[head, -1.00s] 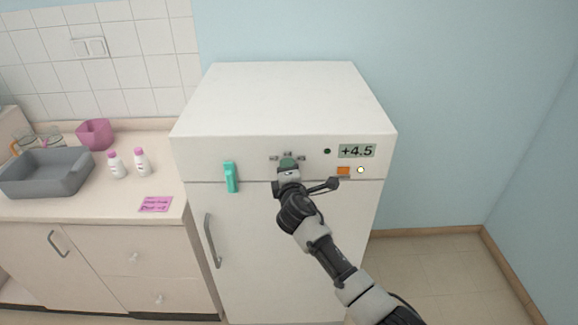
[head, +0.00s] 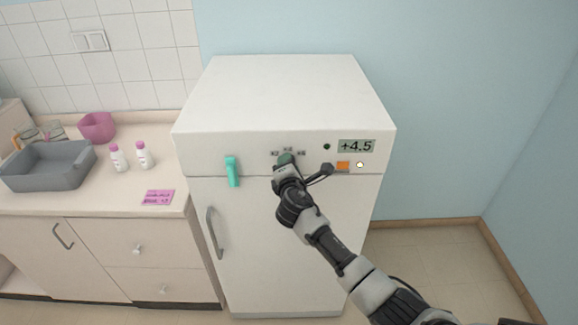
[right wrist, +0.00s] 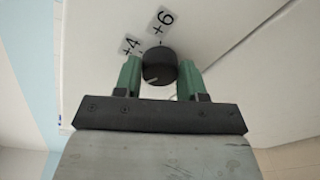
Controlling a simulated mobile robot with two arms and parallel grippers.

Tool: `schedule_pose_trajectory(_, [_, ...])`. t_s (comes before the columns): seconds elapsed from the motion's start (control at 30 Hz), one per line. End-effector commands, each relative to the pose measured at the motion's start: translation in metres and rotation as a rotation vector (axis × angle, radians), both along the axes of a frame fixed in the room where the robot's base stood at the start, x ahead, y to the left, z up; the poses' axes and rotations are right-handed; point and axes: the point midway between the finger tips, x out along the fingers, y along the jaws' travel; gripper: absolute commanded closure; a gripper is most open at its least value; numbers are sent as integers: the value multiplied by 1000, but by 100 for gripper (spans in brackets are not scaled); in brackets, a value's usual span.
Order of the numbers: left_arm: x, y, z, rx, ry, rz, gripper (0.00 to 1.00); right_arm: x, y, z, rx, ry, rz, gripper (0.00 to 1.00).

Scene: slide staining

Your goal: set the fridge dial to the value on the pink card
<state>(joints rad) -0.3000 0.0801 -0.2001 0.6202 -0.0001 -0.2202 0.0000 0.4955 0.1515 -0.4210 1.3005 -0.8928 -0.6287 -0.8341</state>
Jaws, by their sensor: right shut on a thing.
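The fridge (head: 230,150) stands in the middle of the head view, its display (head: 356,146) reading +4.5. My right gripper (head: 284,160) is at the front panel and covers the dial in the head view. In the right wrist view the black dial (right wrist: 159,66) sits between the green fingers of my right gripper (right wrist: 158,80), which is shut on it. A light pointer mark shows on the dial's near face. Labels +4 (right wrist: 130,46) and +6 (right wrist: 162,20) are beside it. The pink card (head: 158,197) lies on the counter; its writing is too small to read surely.
A teal object (head: 232,171) is on the fridge front, left of the dial. An orange square (head: 343,166) and a small lit lamp (head: 360,165) sit under the display. The counter holds a grey tub (head: 45,172), two white bottles (head: 144,155) and a pink container (head: 96,127).

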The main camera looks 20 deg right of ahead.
Motion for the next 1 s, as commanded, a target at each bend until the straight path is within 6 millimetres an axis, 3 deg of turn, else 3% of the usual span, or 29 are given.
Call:
schedule_pose_trajectory(0.07, [0, 0, 0, 0, 0, 0, 100, -1, 0, -2, -2, 5, -1, 83])
schedule_pose_trajectory(0.1, [0, 0, 0, 0, 0, 0, 100, -1, 0, -2, -2, 5, -1, 56])
schedule_pose_trajectory(0.27, [0, 0, 0, 0, 0, 0, 100, 0, 0, -2, -1, 4, 0, 34])
schedule_pose_trajectory(0.67, [0, 0, -1, 0, 0, 0, 100, -7, 2, -1, 0, 0, 0, 34])
schedule_pose_trajectory(1.0, [0, 0, -12, 0, 0, 0, 100, -58, 14, 2, 2, 1, 3, 34])
